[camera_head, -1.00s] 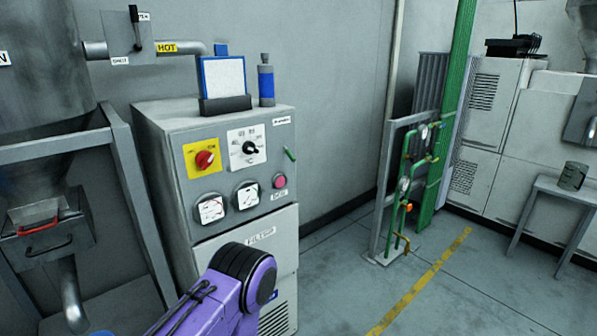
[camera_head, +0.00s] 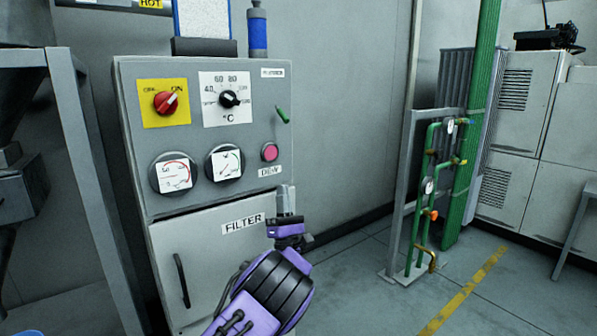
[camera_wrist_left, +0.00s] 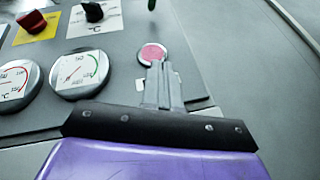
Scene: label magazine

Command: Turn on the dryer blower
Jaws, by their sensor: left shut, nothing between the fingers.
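The grey dryer control panel (camera_head: 221,125) fills the left-centre of the head view. It has a red rotary knob (camera_head: 166,103) on a yellow OFF/ON plate, tilted toward ON, and a black temperature dial (camera_head: 229,99). A small green lever (camera_head: 283,115) sits at the right, below a small label (camera_head: 272,72) I cannot read surely. A pink button (camera_head: 269,152) is under it. My left gripper (camera_head: 286,190) is shut and empty, below the pink button; in the left wrist view its fingertips (camera_wrist_left: 161,68) overlap the button's lower edge. Contact cannot be told. My right gripper is not in view.
Two round gauges (camera_head: 175,173) sit left of the button. Below is a FILTER door (camera_head: 205,262) with a black handle. Green pipes (camera_head: 427,185) on a grey frame stand to the right, with open floor between.

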